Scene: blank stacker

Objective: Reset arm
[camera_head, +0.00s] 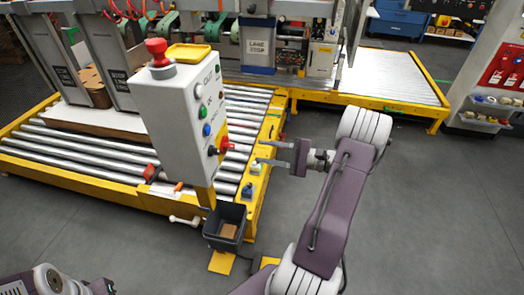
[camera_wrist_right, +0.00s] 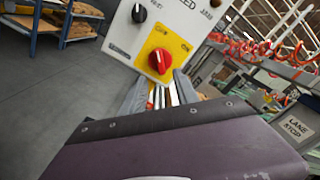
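My right gripper (camera_head: 267,153) is in the middle of the head view, its two fingers apart and pointing left, with nothing between them. To its left stands a white control box (camera_head: 176,115). A red rotary knob (camera_head: 225,145) sticks out of its side, a short gap from the fingertips. In the right wrist view the red knob (camera_wrist_right: 160,60) sits on a yellow plate straight ahead of the open fingers (camera_wrist_right: 160,92), with a black knob (camera_wrist_right: 138,13) above. Part of my left arm shows at the bottom left of the head view; its gripper is out of view.
A roller conveyor (camera_head: 90,165) with a yellow frame lies behind and left of the box. A dark bin (camera_head: 225,228) hangs below the box. Grey floor at the right is clear.

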